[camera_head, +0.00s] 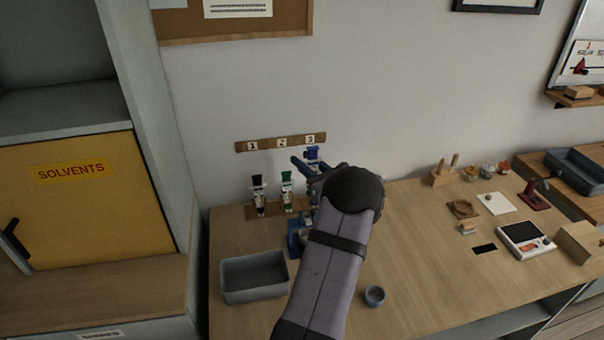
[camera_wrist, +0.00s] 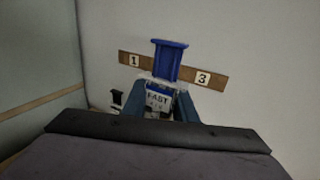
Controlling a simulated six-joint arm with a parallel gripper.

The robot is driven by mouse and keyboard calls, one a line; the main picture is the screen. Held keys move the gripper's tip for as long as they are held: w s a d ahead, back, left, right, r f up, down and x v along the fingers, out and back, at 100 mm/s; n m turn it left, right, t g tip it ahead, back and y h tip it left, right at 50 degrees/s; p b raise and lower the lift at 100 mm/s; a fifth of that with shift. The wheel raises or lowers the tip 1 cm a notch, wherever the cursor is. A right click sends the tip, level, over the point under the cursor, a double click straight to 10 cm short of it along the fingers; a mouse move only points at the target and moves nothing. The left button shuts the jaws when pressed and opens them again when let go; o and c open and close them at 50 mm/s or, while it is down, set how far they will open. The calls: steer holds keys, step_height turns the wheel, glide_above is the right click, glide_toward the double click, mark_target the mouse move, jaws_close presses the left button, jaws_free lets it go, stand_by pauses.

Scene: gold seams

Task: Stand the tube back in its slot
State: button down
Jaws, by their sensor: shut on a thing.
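A blue-capped tube (camera_wrist: 170,62) with a label reading "FAST" stands roughly upright between the fingers of my gripper (camera_wrist: 160,106) in the wrist view. My gripper is shut on it. In the head view its blue cap (camera_head: 313,152) shows just below the number 3 on the wall strip (camera_head: 267,143). My arm hides most of the tube's lower part and the third slot. A wooden rack (camera_head: 250,212) stands against the wall. A black-capped tube (camera_head: 258,195) stands below number 1 and a green-capped tube (camera_head: 287,190) below number 2.
A grey bin (camera_head: 254,277) sits at the front left of the bench, beside the solvents cabinet (camera_head: 75,210). A blue object (camera_head: 296,238) is partly behind my arm. A small grey cup (camera_head: 375,296) stands to the right. The bench middle is clear; a scale (camera_head: 525,238) is farther right.

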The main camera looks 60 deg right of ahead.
steer(key=shift+w+d+f+b, duration=0.8)
steer(key=shift+d+f+b, duration=0.15)
steer(key=shift+d+b, duration=0.65)
steer(key=shift+w+d+f+b, duration=0.9)
steer(key=shift+d+b, duration=0.5)
steer(key=shift+d, duration=0.35)
steer(key=shift+w+d+f+b, duration=0.75)
steer(key=shift+d+f+b, duration=0.25)
steer(key=shift+d+b, duration=0.6)
steer(key=shift+d, duration=0.1)
steer(key=shift+f, duration=0.2)
steer(key=shift+f+b, duration=0.9)
steer(key=shift+f, duration=1.2)
steer(key=shift+f+b, duration=2.1)
steer(key=shift+b, duration=0.5)
